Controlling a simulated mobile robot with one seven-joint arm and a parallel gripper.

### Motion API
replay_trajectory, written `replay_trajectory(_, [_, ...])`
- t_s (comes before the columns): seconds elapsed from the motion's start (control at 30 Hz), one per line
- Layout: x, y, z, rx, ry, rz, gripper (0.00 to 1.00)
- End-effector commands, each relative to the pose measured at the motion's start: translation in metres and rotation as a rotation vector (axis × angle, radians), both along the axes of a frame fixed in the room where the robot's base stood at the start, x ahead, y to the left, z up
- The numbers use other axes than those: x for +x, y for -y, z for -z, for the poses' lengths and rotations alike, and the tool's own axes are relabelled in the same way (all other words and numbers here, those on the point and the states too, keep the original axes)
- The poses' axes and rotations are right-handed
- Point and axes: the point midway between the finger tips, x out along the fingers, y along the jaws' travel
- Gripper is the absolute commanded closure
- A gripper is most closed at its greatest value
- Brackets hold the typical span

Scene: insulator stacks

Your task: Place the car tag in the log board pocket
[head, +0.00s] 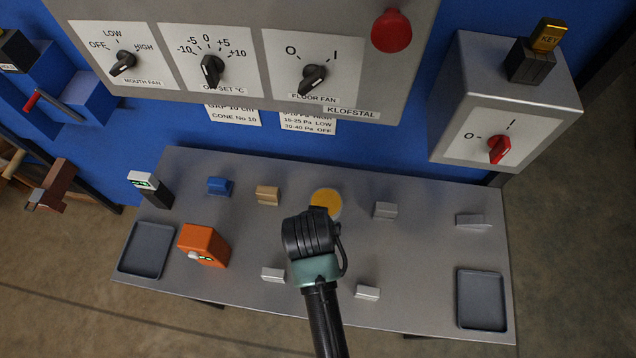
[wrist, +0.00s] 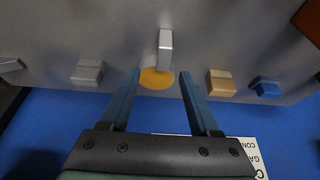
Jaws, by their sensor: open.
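I cannot tell for sure which piece is the car tag, and no log board pocket is clearly recognisable. A yellow disc (head: 327,200) lies on the grey table, partly hidden by my gripper (head: 319,210) in the head view. In the wrist view the disc (wrist: 156,79) shows beyond and between my gripper's two fingers (wrist: 160,85). A small silver upright piece (wrist: 165,45) overlaps the disc's edge there. My gripper is open, with nothing visibly held. A yellow KEY tag (head: 548,35) sits in a black block on the grey switch box.
The table (head: 420,250) bears a blue block (head: 219,186), a tan block (head: 268,195), several grey blocks (head: 385,210), an orange device (head: 204,245), a black-and-white device (head: 150,189), a left tray (head: 146,250) and a right tray (head: 482,299). A control panel (head: 250,20) overhangs the back.

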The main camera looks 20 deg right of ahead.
Motion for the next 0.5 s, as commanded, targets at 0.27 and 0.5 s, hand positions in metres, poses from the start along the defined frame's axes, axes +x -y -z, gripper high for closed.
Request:
replay_trajectory(0.27, [0.006, 0.004, 0.019, 0.001, -0.001, 0.000, 0.38])
replay_trajectory(0.5, [0.014, 0.003, 0.046, 0.002, -0.004, -0.001, 0.38])
